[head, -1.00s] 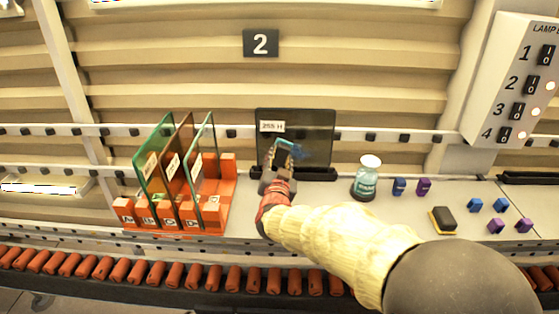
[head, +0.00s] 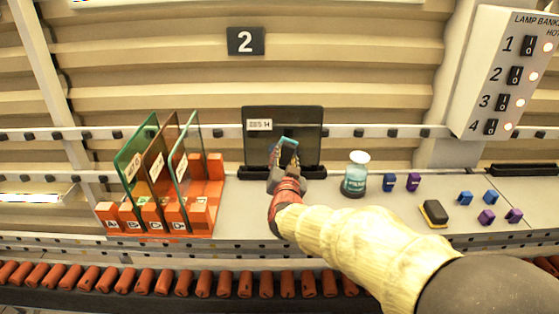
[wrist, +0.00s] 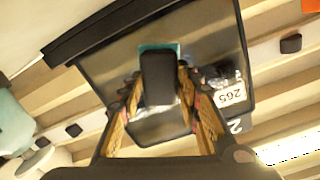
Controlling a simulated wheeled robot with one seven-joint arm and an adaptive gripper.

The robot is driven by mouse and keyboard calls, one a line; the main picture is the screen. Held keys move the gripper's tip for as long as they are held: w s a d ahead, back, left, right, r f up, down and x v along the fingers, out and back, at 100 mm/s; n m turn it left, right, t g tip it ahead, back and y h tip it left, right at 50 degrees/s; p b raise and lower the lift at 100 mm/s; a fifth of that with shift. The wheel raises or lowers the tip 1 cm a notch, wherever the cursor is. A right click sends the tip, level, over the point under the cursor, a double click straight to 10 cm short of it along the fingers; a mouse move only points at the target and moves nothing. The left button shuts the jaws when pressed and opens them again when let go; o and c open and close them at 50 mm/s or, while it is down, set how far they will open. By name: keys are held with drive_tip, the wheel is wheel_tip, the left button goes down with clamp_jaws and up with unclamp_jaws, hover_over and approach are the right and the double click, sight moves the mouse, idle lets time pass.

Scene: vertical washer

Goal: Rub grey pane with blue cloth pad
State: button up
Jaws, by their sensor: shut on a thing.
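The grey pane (head: 308,132) stands upright in a dark holder (head: 312,172) at the middle of the bench, with a white label at its upper left. My gripper (head: 286,152) is in front of the pane and shut on the blue cloth pad (head: 289,140). In the wrist view my gripper (wrist: 160,85) grips the pad's dark block (wrist: 159,75), with a teal edge (wrist: 172,46) showing past it. The pad overlaps the pane (wrist: 215,45); whether it touches is hidden. Whitish streaks show on the pane near the label.
Several coloured panes stand in an orange rack (head: 214,168) to the left. A lamp switch box (head: 505,75) hangs at right. Rollers run along the front.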

drive_tip(key=shift+d+b, duration=1.8)
drive_tip(key=shift+d, duration=1)
drive_tip(key=shift+a, duration=0.1)
drive_tip(key=shift+a+r, duration=0.1)
drive_tip(key=shift+a, duration=0.35)
drive_tip(key=shift+w+a+p, duration=0.15)
drive_tip(key=shift+a+p, duration=1.8)
drive_tip(key=shift+a, duration=2.95)
drive_tip(key=s+p, duration=0.1)
drive_tip(key=s, duration=0.5)
drive_tip(key=shift+r, duration=0.2)
drive_tip(key=shift+s+a, duration=0.1)
